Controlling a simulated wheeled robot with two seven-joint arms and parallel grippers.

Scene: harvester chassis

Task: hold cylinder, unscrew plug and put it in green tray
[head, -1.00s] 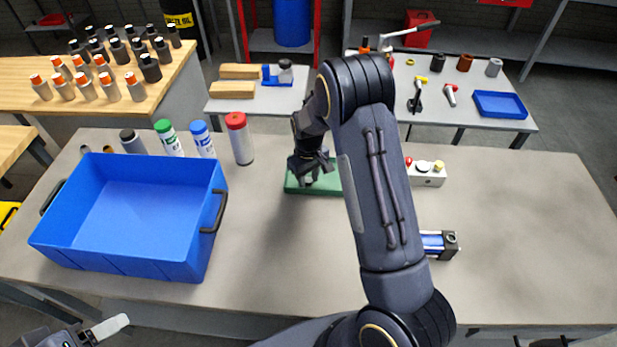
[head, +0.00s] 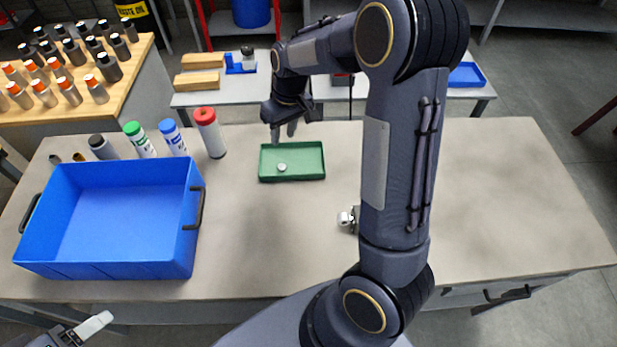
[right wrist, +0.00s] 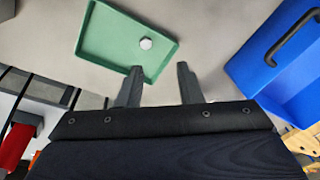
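The green tray (head: 310,176) lies on the table in the head view and also shows in the right wrist view (right wrist: 105,45). A small round silver plug (head: 282,167) lies inside it, also in the right wrist view (right wrist: 146,43). My right gripper (head: 284,132) is above the tray's far left edge, with its fingers apart and nothing between them (right wrist: 158,72). A small silver end piece (head: 347,219), probably of the cylinder, shows beside my right arm; the rest is hidden behind it. My left gripper (head: 88,328) is partly in view at the lower left; its opening is unclear.
A large blue bin (head: 192,240) stands on the left of the table. Several capped bottles (head: 210,135) stand behind it. The table's right side is clear. A back bench holds wooden blocks (head: 196,82) and a blue tray (head: 467,75).

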